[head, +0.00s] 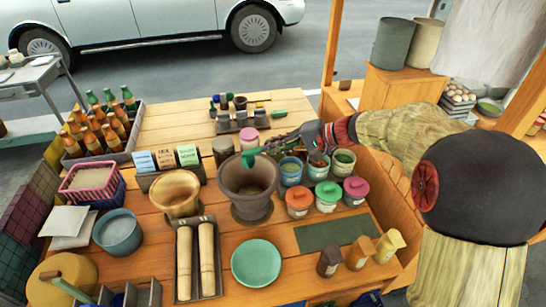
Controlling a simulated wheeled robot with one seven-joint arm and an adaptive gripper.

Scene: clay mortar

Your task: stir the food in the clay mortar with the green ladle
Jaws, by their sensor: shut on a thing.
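The clay mortar (249,205) is a deep grey-brown bowl near the middle of the wooden table. Its inside shows dark; the food in it is hard to make out. The green ladle (250,158) shows as a small green piece at the mortar's far rim. I cannot tell whether it touches the rim or hangs just over it. My gripper (277,142) reaches in from the right, just behind and right of the mortar, and is shut on the ladle at its handle end. The fingers hide most of the handle.
Several lidded jars and open cups (327,196) crowd the mortar's right side. A tan wooden bowl (176,205) stands at left, rolling pins (206,258) lie in front, and a green plate (256,264) sits at front. A pink-lidded jar (249,135) stands behind the mortar.

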